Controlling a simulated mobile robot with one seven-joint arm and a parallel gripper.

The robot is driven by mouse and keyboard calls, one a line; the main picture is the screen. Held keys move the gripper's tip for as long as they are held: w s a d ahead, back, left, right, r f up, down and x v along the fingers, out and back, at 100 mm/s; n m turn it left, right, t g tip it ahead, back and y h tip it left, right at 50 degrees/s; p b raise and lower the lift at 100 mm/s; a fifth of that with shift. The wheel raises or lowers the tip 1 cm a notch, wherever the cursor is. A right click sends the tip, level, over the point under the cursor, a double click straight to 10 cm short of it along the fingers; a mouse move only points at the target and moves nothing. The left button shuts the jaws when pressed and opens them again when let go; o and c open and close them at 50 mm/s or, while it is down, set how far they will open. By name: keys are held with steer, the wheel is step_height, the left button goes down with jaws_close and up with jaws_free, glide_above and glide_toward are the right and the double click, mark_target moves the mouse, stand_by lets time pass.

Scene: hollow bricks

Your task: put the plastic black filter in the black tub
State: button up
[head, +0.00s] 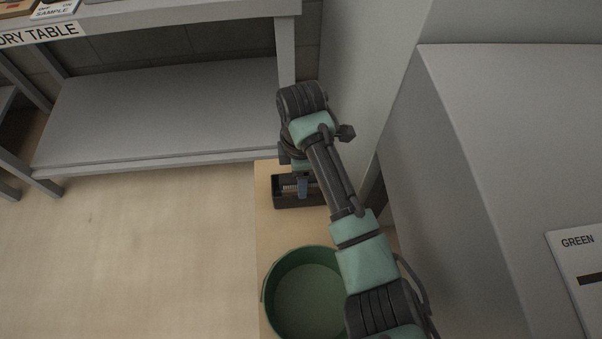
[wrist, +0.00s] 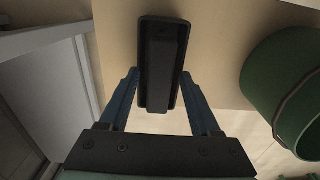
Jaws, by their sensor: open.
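A long black plastic piece with raised side rims, apparently the black filter (wrist: 165,50), lies on the pale wooden surface in the wrist view. In the head view it shows as a dark, box-like shape (head: 284,202) at the far end of the board, partly hidden by my arm. My gripper (wrist: 160,76) is open, with a blue finger on each side of the piece's near end. I cannot tell whether the fingers touch it. In the head view my gripper (head: 302,188) points down at the piece. I see no black tub in either view.
A green bucket (head: 305,295) stands on the narrow wooden board (head: 264,225), nearer than the black piece; it shows at the right of the wrist view (wrist: 275,85). A grey shelf table (head: 165,110) is at the back left. Grey cabinets stand to the right. Floor at left is clear.

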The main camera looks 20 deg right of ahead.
steer(key=shift+r, duration=0.1)
step_height(320, 180, up, 12)
steer(key=p, duration=0.4)
steer(key=w+a+r+m+t+y, duration=0.1)
steer(key=w+a+r+m+t, duration=0.35)
steer(key=r, duration=0.75)
steer(key=w+a+r+m+t+y, duration=0.1)
steer(key=w+a+r+t, duration=0.65)
steer(key=r, duration=0.55)
steer(key=s+r+m+t, duration=0.2)
steer(key=r+t, duration=0.2)
steer(key=r, duration=0.4)
steer(key=s+r+m+t, duration=0.2)
steer(key=r+t, duration=0.1)
steer(key=r, duration=0.5)
steer(key=s+d+r+m+t+h, duration=0.1)
steer(key=s+r+m+t, duration=0.5)
steer(key=s+r, duration=0.8)
steer(key=shift+s+d+r+t+h, duration=0.4)
steer(key=shift+s+t+h, duration=0.1)
steer(key=shift+t, duration=0.7)
